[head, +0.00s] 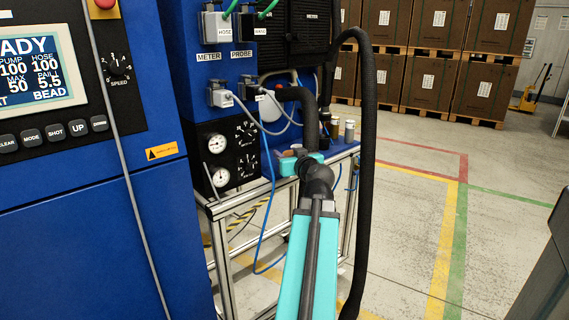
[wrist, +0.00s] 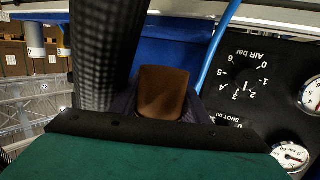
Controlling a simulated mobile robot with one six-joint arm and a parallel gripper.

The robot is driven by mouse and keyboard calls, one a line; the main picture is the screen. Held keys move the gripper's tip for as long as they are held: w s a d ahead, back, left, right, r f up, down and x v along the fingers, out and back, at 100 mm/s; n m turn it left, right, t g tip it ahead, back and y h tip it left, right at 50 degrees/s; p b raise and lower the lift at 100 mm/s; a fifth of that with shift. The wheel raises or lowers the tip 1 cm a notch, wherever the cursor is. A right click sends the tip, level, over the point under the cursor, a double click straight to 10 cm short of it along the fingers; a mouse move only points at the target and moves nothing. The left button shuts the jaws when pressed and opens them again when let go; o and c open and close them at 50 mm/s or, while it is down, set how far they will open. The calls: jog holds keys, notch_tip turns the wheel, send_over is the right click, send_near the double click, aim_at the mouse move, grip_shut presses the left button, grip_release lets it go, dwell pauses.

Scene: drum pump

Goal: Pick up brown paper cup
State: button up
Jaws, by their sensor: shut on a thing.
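The brown paper cup (wrist: 163,90) shows in the middle of the wrist view, between the dark fingers of my gripper (wrist: 160,106). My gripper is shut on it. The fingers hide its sides and lower part. In the head view my gripper (head: 303,152) is at the far end of my arm, over the blue shelf of the machine's side frame. My own wrist hides most of the cup there. I cannot tell if the cup touches the shelf.
Several small containers (head: 349,130) stand on the shelf beyond my gripper. A gauge panel (head: 225,155) is close on the left. A thick black hose (head: 369,120) and a thin blue hose (head: 265,225) hang nearby. Open floor (head: 410,215) lies to the right.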

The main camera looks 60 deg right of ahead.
jog(key=shift+s+a+f+b, duration=0.1)
jog(key=shift+s+f+b, duration=0.15)
jog(key=shift+b, duration=0.55)
jog(key=shift+s+a+b, duration=0.2)
jog(key=shift+s+b, duration=0.05)
jog(key=shift+b, duration=0.95)
jog(key=shift+s+a+b, duration=0.1)
jog(key=shift+b, duration=0.2)
jog(key=shift+b+v, duration=0.5)
jog(key=shift+v, duration=0.85)
jog(key=shift+r, duration=0.15)
